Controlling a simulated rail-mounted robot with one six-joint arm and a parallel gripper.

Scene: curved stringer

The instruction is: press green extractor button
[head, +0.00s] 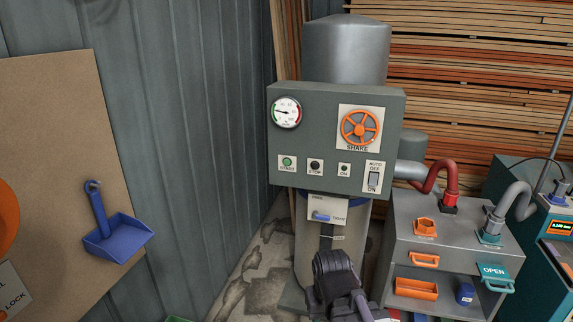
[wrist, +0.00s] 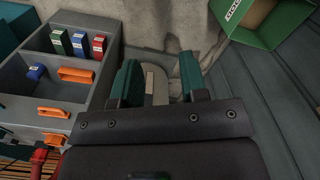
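The grey extractor panel (head: 337,185) faces me in the head view. The green button (head: 287,162), on a white plate apparently marked START, is at the panel's lower left, with a black stop button (head: 315,166) to its right. A smaller green ON light or button (head: 344,169) is further right. In the wrist view my gripper (wrist: 160,82) has its two dark green fingers spread apart. A pale rounded shape shows between them; I cannot tell what it is or whether it is touched. The button is not in the wrist view. In the head view my dark arm is below the panel.
An orange shake wheel (head: 360,128), a gauge (head: 286,113) and a rocker switch (head: 373,179) share the panel. A grey cabinet (head: 445,258) with hoses stands at right. A blue dustpan (head: 118,238) hangs at left. A green box (wrist: 262,37) shows in the wrist view.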

